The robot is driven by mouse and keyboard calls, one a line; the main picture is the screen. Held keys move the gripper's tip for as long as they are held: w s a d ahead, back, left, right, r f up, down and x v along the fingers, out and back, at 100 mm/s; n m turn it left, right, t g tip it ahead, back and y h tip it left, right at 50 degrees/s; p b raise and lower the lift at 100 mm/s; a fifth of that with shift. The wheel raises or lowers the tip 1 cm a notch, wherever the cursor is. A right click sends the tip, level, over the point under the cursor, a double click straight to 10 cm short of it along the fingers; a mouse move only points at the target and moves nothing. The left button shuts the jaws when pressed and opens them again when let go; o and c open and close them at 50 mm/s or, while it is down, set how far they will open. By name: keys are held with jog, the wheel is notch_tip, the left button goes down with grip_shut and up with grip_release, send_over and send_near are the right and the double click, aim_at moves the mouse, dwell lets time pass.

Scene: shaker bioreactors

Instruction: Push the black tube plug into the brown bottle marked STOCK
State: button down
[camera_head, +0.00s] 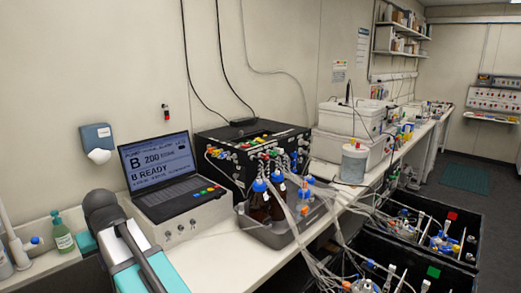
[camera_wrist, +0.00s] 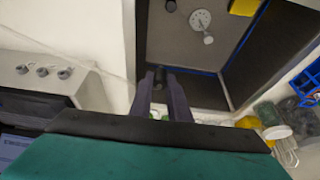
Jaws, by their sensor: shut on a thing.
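Two brown bottles with blue caps, one at the left (camera_head: 258,207) and one just right of it (camera_head: 278,203), stand in a grey tray (camera_head: 270,238) on the bench in the head view. No STOCK mark is readable on either. In the wrist view my gripper (camera_wrist: 161,82) is shut on a small dark piece (camera_wrist: 159,74) between its fingertips. It looks like the black tube plug, but only a little of it shows. No brown bottle is recognisable in the wrist view. In the head view my arm is at the lower left and the fingertips are not visible.
A laptop (camera_head: 160,172) on a white control box, a black unit with coloured connectors (camera_head: 222,169) and clear tubing (camera_head: 310,238) crowd the bench. Black crates (camera_head: 465,225) stand at the right. The wrist view shows a dark-framed grey panel with a dial (camera_wrist: 201,20).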

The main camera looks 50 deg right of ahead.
jog(key=shift+w, duration=0.45)
jog(key=shift+a, duration=0.25)
